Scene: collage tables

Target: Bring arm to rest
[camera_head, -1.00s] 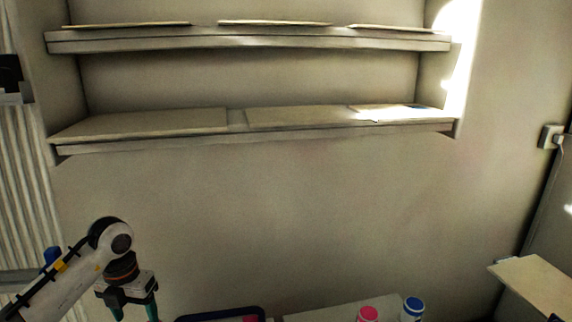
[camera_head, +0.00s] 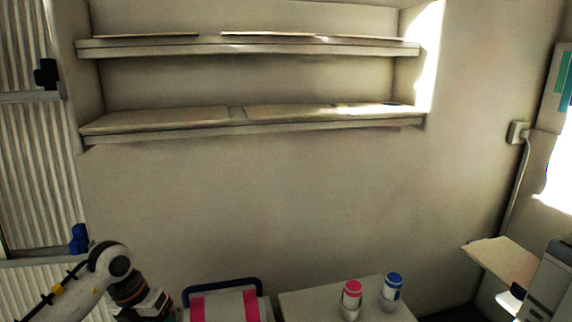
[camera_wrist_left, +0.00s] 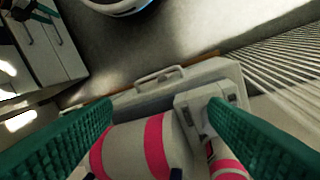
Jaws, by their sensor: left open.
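My left arm comes in at the lower left of the head view, with its gripper at the bottom edge and the fingertips cut off. In the left wrist view my left gripper (camera_wrist_left: 160,125) shows two green fingers spread wide, with nothing held between them. Below and beyond the fingers is a pale surface with pink bands (camera_wrist_left: 125,140). Another gripper with green fingers (camera_wrist_left: 38,18), likely my right one, shows at the upper left of the wrist view; its jaw state is unclear. The head view does not show it.
A pale item with pink bands and a dark blue rim (camera_head: 225,283) stands at the bottom. Wall shelves (camera_head: 250,127) are behind. A board (camera_head: 503,262) juts out at right.

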